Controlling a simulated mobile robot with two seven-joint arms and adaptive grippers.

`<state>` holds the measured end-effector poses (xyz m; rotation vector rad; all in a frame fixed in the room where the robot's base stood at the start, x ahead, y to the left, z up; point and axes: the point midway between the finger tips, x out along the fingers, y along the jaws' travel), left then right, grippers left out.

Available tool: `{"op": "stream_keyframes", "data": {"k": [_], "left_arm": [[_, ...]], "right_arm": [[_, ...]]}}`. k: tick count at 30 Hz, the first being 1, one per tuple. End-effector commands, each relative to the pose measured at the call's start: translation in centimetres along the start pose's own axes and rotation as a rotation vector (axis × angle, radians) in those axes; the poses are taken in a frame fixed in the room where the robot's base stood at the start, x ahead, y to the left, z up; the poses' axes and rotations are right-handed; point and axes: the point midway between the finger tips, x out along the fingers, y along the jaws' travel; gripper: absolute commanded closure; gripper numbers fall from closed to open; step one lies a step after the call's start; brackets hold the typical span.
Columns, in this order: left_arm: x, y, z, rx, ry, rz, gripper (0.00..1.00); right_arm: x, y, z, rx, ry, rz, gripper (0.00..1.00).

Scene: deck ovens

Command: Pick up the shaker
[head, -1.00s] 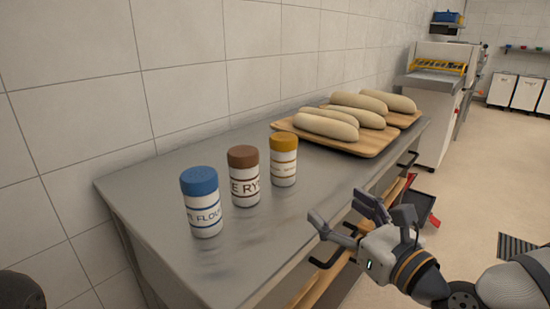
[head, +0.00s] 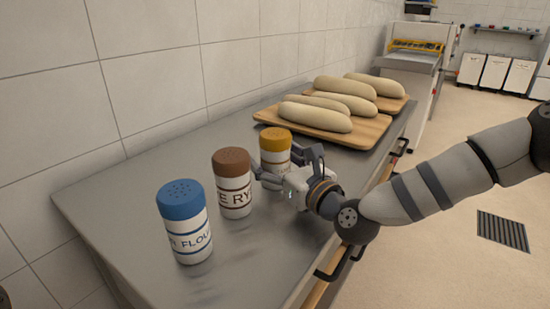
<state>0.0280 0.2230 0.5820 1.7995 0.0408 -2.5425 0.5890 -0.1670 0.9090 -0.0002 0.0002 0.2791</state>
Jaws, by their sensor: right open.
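Three shakers stand upright in a row on the steel table: one with a blue lid (head: 186,225), one with a brown lid (head: 233,188), and one with a yellow lid (head: 275,143). The blue one's label reads partly "FLOU", the brown one's "E RY". My right gripper (head: 283,165) is open at the yellow-lidded shaker, with one finger to its left, by the brown one, and one to its right. The gripper hides the yellow shaker's lower part. I cannot tell whether the fingers touch it. My left gripper is not in view.
The steel table (head: 130,188) runs along a tiled wall. Wooden boards (head: 365,138) with several pale loaves lie behind the shakers. The table front has handles (head: 335,268). A machine (head: 415,62) stands beyond, and the floor at right is open, with a drain grate (head: 502,231).

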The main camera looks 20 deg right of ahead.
Motion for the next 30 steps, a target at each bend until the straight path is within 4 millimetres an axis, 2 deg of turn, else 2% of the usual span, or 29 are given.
{"op": "stream_keyframes", "data": {"k": [6,8,14,15,23,26,30], "left_arm": [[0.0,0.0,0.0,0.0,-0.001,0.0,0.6],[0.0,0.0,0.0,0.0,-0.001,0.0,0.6],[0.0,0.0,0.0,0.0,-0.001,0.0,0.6],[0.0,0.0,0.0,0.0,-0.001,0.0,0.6],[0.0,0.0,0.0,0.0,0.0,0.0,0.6],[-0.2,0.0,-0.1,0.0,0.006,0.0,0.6],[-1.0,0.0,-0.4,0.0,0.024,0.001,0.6]], "right_arm": [[0.3,0.0,-0.1,0.001,0.001,-0.001,0.26],[0.3,0.0,-0.1,0.001,0.001,-0.001,0.37],[0.2,0.0,-0.1,0.0,0.001,-0.001,0.82],[0.2,0.0,-0.1,0.0,0.0,-0.001,0.85],[0.2,-0.1,0.3,0.0,-0.002,-0.001,0.86],[0.3,-0.1,1.4,-0.002,-0.006,-0.001,0.86],[-0.3,-0.4,4.5,0.0,-0.009,-0.004,0.86]]}}
